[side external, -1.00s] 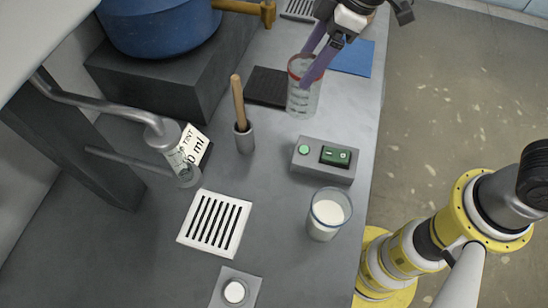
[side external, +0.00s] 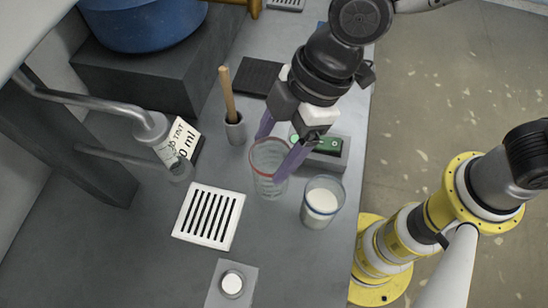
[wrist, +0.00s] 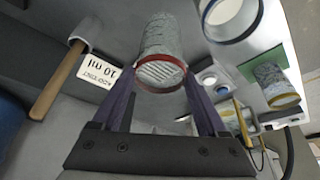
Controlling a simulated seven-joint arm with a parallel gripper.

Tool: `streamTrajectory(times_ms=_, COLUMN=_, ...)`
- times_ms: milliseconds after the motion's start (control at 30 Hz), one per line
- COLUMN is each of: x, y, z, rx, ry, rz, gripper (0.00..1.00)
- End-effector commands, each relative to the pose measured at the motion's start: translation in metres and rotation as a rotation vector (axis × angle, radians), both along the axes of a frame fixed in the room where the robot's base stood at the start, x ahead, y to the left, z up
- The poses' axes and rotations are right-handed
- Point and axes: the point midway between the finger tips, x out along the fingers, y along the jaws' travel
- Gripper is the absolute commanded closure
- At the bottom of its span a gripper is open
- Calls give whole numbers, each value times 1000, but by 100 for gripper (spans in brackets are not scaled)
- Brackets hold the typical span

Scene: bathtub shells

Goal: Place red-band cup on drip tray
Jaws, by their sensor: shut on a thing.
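The red-band cup (side external: 267,180) is clear, with a red band around its rim and markings on its wall. My gripper (side external: 276,152) is shut on it, one purple finger on each side near the rim. The cup looks upright; I cannot tell whether its base clears the counter. The drip tray (side external: 208,217), a white square plate with dark slots, lies to the lower left of the cup with nothing on it. In the wrist view the cup (wrist: 160,40) sits between my fingers (wrist: 160,85), and slots show through it.
A second clear cup with white contents (side external: 322,203) stands close on the right. The button box (side external: 328,155) is partly behind my gripper. A brush holder (side external: 235,128), dispenser spout (side external: 165,145) and label card (side external: 183,138) stand left. A white button pad (side external: 232,284) lies below the tray.

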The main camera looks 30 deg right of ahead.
Motion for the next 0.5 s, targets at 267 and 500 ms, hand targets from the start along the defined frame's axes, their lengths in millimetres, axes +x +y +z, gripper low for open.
streamTrajectory(times_ms=267, x=0, y=-1, z=-35, rx=-3, ry=2, rz=-1, gripper=100)
streamTrajectory(times_ms=500, x=0, y=-1, z=-39, rx=0, ry=-1, rz=0, gripper=100)
